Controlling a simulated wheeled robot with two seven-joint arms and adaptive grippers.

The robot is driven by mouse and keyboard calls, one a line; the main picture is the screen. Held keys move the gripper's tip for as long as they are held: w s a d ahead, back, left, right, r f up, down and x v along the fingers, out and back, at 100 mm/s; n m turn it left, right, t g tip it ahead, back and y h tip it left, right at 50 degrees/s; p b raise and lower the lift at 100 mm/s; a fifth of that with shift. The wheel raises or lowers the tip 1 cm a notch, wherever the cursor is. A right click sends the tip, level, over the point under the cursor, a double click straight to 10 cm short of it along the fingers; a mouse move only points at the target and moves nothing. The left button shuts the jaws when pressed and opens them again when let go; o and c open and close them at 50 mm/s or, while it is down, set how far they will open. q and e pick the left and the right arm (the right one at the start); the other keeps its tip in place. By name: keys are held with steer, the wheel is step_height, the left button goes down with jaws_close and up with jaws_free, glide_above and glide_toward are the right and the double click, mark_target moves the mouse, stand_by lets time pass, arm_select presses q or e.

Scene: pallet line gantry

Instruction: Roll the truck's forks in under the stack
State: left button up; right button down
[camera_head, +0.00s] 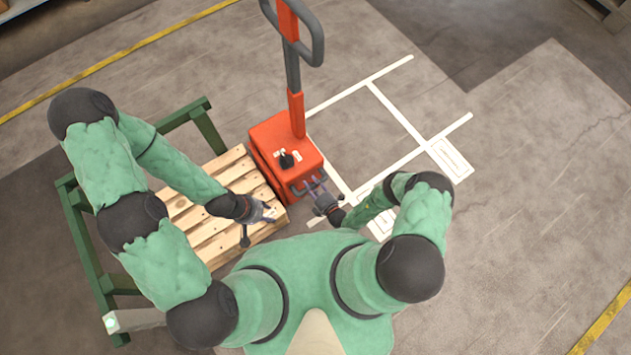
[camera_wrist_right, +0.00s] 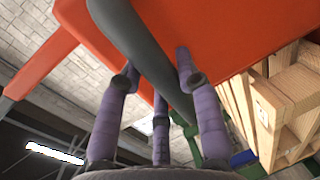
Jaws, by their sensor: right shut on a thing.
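The red-orange truck (camera_head: 278,142) stands at the right edge of the wooden pallet stack (camera_head: 195,222), its tiller upright. Its forks are hidden, so I cannot tell how far they reach under the stack. My right gripper (camera_head: 316,188) is shut on the dark grab handle (camera_wrist_right: 140,45) on the truck's near side; in the right wrist view, its purple fingers (camera_wrist_right: 158,95) are around the bar. The stack's wooden side (camera_wrist_right: 285,105) shows at the right there. My left gripper (camera_head: 260,222) is over the stack's near right part, empty, with its fingers apart.
A green frame (camera_head: 90,262) runs along the left and far sides of the stack. White floor markings (camera_head: 400,115) lie to the truck's right, on clear concrete. Yellow lines (camera_head: 130,60) cross the floor at the far left and near right.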

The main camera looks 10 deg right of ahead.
steer(key=shift+s+a, duration=0.25)
steer(key=shift+a, duration=0.2)
steer(key=c, duration=0.8)
jaws_free()
steer(key=shift+c, duration=0.2)
steer(key=shift+w, duration=0.1)
steer(key=shift+d, duration=0.1)
steer(key=shift+d, duration=0.1)
steer(key=v, duration=1.2)
steer(key=shift+f, duration=0.1)
